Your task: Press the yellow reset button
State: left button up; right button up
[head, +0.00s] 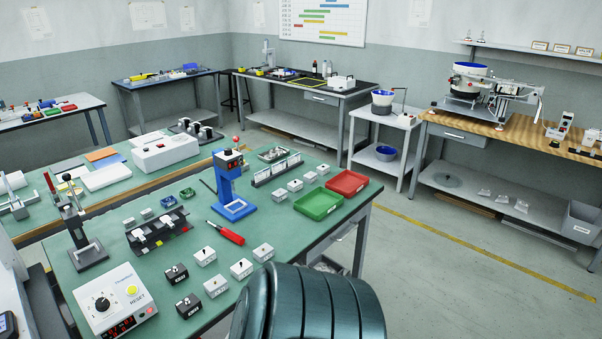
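The yellow reset button (132,291) is a round yellow cap on top of a white control box (88,318), at the lower left of the head view. The label RESET is printed beside it. The box also carries a black knob (102,304) and a red lit display (122,326) on its front face. It sits near the front left of the green-topped bench (185,265). Nothing covers the button. Neither of my grippers shows in the head view, so their state and their distance from the button cannot be seen.
Several small black and grey blocks (188,306) stand right of the box. A black press stand (88,257) and a black fixture (157,237) stand behind it. A red-handled screwdriver (230,235), blue stand (236,209), green tray (318,204) and red tray (347,183) are further back.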

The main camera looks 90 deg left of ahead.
aim_at(132, 288)
jog(key=u, duration=4.05)
